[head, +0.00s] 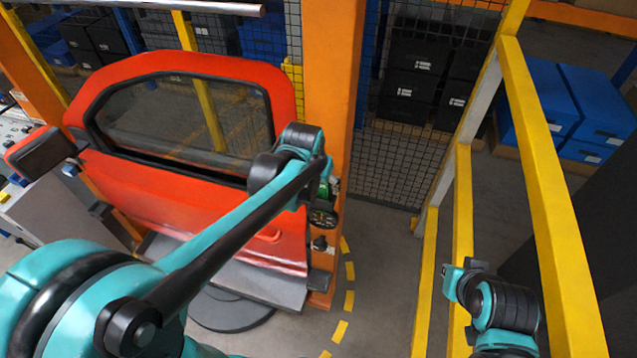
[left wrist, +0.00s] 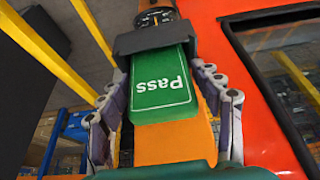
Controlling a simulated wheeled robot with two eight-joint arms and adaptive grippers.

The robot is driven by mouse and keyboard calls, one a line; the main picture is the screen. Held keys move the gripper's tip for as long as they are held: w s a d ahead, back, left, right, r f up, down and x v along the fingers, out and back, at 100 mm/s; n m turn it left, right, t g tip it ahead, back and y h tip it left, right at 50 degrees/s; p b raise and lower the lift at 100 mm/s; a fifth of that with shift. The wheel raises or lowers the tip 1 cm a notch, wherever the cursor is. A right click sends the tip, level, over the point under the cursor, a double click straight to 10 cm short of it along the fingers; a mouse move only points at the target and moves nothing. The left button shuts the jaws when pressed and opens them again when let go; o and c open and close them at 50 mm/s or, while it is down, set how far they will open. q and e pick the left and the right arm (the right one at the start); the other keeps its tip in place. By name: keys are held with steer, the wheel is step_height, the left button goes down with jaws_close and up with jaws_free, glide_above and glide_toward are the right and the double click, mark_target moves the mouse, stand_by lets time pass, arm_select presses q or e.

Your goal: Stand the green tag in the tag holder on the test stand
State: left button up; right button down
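The green tag (left wrist: 163,85), with white "Pass" lettering upside down in the picture, shows in the left wrist view. Its far end sits in the dark tag holder (left wrist: 150,40), and the rest sticks out towards the camera. My left gripper (left wrist: 160,80) is open, its fingers on either side of the tag with small gaps visible. In the head view a bit of the green tag (head: 324,188) shows at the orange post, below my left wrist, which hides most of the gripper. My right gripper cannot be made out; only part of my right arm shows at the lower right.
The red car door (head: 200,200) stands just left of the orange post (head: 335,90). A round gauge (head: 322,218) is below the tag. A yellow railing (head: 545,190) runs along the right. The floor between post and railing is clear.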

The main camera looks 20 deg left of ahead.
arm_select(q)
steer(key=shift+r, duration=0.1)
steer(key=shift+r, duration=0.25)
steer(key=p+v, duration=0.1)
steer(key=v, duration=1)
steer(key=s+a+f+t, duration=0.2)
steer(key=s+f, duration=0.6)
steer(key=s, duration=0.4)
steer(key=shift+s+a+t, duration=0.25)
steer(key=shift+a+t, duration=0.05)
step_height(320, 180, down, 26)
steer(key=b, duration=2.5)
steer(key=shift+r, duration=0.25)
